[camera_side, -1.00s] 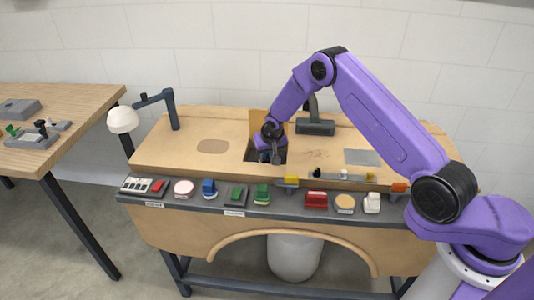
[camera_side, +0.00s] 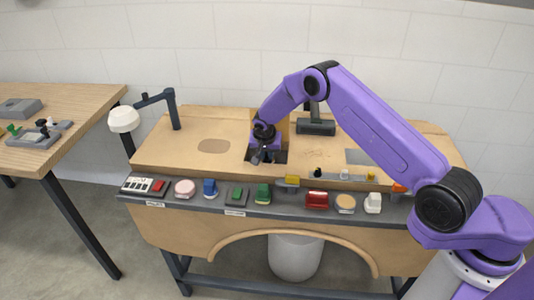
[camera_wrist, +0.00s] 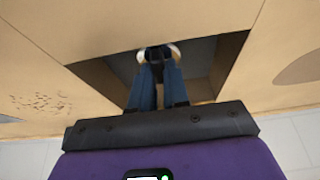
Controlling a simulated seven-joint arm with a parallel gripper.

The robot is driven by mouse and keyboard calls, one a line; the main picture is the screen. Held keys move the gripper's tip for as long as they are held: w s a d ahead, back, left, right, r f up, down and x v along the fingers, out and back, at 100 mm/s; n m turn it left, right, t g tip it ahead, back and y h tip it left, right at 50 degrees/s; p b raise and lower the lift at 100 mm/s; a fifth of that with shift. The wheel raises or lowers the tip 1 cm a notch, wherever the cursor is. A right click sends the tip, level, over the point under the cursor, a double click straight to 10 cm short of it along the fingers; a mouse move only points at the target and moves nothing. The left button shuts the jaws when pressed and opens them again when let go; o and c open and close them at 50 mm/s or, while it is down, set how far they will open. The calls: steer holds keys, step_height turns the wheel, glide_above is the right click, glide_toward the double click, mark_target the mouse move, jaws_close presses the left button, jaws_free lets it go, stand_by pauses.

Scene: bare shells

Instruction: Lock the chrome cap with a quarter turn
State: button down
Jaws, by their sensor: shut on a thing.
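The chrome cap (camera_wrist: 174,50) shows in the wrist view as a pale, shiny rounded edge on both sides of my fingertips, inside a square recess in the bench top. My gripper (camera_wrist: 158,56) reaches down into this recess, its blue fingers shut on the cap. The middle of the cap is hidden by the fingertips, and what it sits on cannot be made out. In the side view my gripper (camera_side: 264,155) is at the recess (camera_side: 281,157), and the cap is hidden there.
A raised wooden flap (camera_side: 284,125) stands behind the recess. A dark stand (camera_side: 315,125) is behind it to the right. A row of coloured switches and buttons, including a red one (camera_side: 316,200), lines the front edge. A lamp (camera_side: 124,119) is at the left.

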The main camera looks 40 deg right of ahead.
steer(key=shift+s, duration=0.1)
steer(key=c, duration=1.1)
jaws_free()
steer(key=shift+r, duration=0.1)
steer(key=v, duration=1.7)
steer(key=shift+r, duration=0.15)
